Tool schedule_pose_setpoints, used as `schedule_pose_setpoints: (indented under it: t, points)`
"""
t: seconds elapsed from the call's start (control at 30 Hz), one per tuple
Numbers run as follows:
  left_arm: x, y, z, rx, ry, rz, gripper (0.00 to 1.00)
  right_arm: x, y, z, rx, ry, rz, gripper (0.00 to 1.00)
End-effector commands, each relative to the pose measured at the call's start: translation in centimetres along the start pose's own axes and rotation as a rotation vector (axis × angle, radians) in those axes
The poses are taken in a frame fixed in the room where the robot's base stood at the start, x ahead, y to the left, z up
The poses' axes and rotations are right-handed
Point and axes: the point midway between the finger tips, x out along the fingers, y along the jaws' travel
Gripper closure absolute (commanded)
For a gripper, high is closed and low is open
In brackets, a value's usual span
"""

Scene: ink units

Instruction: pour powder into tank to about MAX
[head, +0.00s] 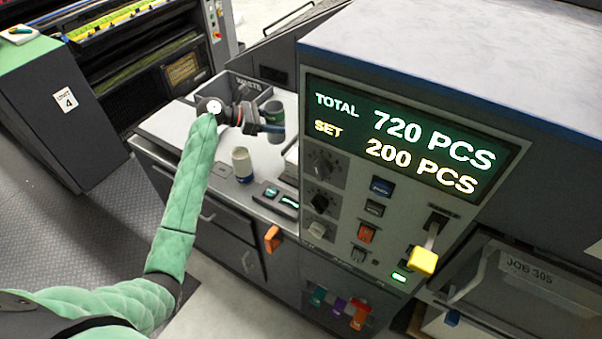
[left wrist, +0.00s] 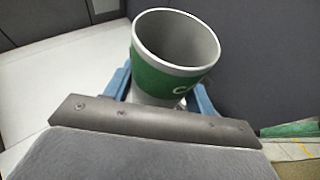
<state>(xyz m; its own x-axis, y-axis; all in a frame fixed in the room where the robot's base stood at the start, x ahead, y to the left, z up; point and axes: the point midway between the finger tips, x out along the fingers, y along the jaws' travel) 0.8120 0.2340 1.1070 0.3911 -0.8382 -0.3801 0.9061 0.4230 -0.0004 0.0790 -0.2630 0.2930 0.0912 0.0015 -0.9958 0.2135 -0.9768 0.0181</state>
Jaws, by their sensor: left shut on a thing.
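My left gripper (head: 270,128) reaches over the light worktop beside the display cabinet. It is shut on a cup (head: 275,108) with a green band and a grey rim. In the left wrist view the cup (left wrist: 165,77) stands between the blue fingers (left wrist: 160,95) with its open mouth showing. Its inside looks grey, and I see no powder in the part that shows. I cannot make out a tank or a MAX mark. My right gripper is not in view.
A bin marked WASTE (head: 247,84) lies behind the gripper. The cabinet display (head: 410,140) reads TOTAL 720 PCS, SET 200 PCS. A yellow-knobbed lever (head: 423,261) and an orange handle (head: 272,239) stick out in front. The worktop (head: 165,125) is clear at left.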

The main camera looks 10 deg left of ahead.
Motion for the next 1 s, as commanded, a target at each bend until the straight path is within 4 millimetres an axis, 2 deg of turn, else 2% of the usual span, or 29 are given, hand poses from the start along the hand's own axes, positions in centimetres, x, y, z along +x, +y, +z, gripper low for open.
schedule_pose_setpoints:
  t: [0.7,1.0]
  points:
    - [-4.0,3.2,1.3,0.001,0.001,0.001,0.7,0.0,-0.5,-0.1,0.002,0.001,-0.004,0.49]
    - [-4.4,3.5,1.4,0.001,0.0,0.001,0.7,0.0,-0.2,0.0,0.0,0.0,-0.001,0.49]
